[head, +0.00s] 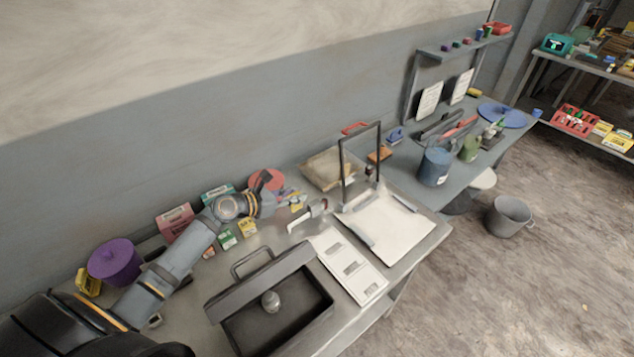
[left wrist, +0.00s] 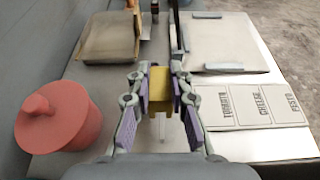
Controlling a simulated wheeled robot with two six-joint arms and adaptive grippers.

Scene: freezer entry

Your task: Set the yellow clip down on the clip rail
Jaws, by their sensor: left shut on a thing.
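My left gripper (head: 292,200) reaches over the table from the left. In the left wrist view its purple-padded fingers (left wrist: 161,95) are shut on the yellow clip (left wrist: 160,86), one finger on each side. The clip appears held above the tabletop. A small pale bracket-like thing (head: 308,215) stands on the table just beside the gripper in the head view. It may be the clip rail, but I cannot tell for sure. In the left wrist view a thin pale upright shows just below the clip. My right gripper is not in view.
A red lidded pot (left wrist: 58,117) stands left of the gripper. A white card with printed labels (left wrist: 253,107) lies to the right. A tan tray (left wrist: 107,40) and a black upright frame (head: 342,165) stand beyond. An open dark box (head: 275,310) sits nearer the front edge.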

